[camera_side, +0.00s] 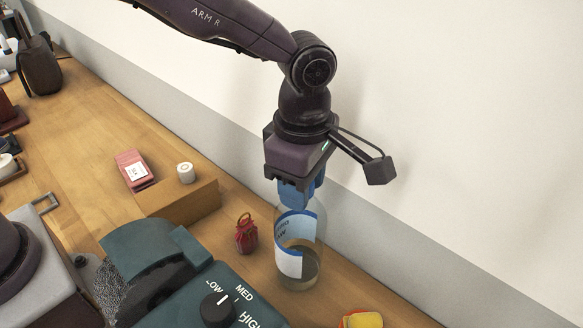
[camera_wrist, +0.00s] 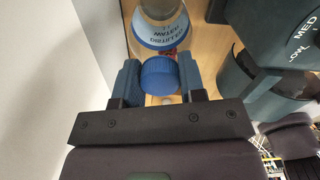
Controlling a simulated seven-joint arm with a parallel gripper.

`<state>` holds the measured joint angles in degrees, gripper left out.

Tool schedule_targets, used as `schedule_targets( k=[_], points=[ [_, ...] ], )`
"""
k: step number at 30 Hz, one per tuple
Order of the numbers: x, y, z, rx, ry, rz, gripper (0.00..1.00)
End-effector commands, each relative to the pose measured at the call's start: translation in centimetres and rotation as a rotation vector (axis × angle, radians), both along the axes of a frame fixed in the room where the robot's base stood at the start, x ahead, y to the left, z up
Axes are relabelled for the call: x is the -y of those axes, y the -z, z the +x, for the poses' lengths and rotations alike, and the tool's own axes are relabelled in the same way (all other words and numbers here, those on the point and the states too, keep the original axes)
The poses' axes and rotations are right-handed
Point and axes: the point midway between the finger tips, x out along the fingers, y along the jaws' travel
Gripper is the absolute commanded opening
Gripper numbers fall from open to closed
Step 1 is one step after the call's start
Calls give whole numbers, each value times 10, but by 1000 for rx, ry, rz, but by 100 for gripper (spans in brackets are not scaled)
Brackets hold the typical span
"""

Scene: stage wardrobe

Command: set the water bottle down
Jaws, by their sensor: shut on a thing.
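The water bottle (camera_side: 297,262) is clear, with a blue-and-white label and a blue cap. It is upright beneath my gripper (camera_side: 298,193), near the wall side of the wooden table. My gripper is shut on the blue cap, with its dark blue fingers on either side. In the wrist view the cap (camera_wrist: 159,76) sits between the two fingers, and the label on the bottle (camera_wrist: 160,30) reads "distilled water" upside down. I cannot tell whether the bottle's base touches the table.
A teal device with a LOW-MED-HIGH dial (camera_side: 217,309) stands in front, left of the bottle. A small red pouch (camera_side: 246,235) is close by on the left. A wooden block (camera_side: 190,203) and pink box (camera_side: 134,170) lie farther left. A yellow-and-red item (camera_side: 361,320) is at front right.

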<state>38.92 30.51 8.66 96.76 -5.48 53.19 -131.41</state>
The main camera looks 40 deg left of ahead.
Motion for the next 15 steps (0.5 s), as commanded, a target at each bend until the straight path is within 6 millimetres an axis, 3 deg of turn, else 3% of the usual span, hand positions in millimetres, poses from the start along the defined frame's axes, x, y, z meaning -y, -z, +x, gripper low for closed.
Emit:
schedule_targets(
  k=[6, 15],
  points=[
    [11, -1, -3, 3, 1, -2, 0],
    [12, -1, -3, 3, 0, -3, 0]
  ],
)
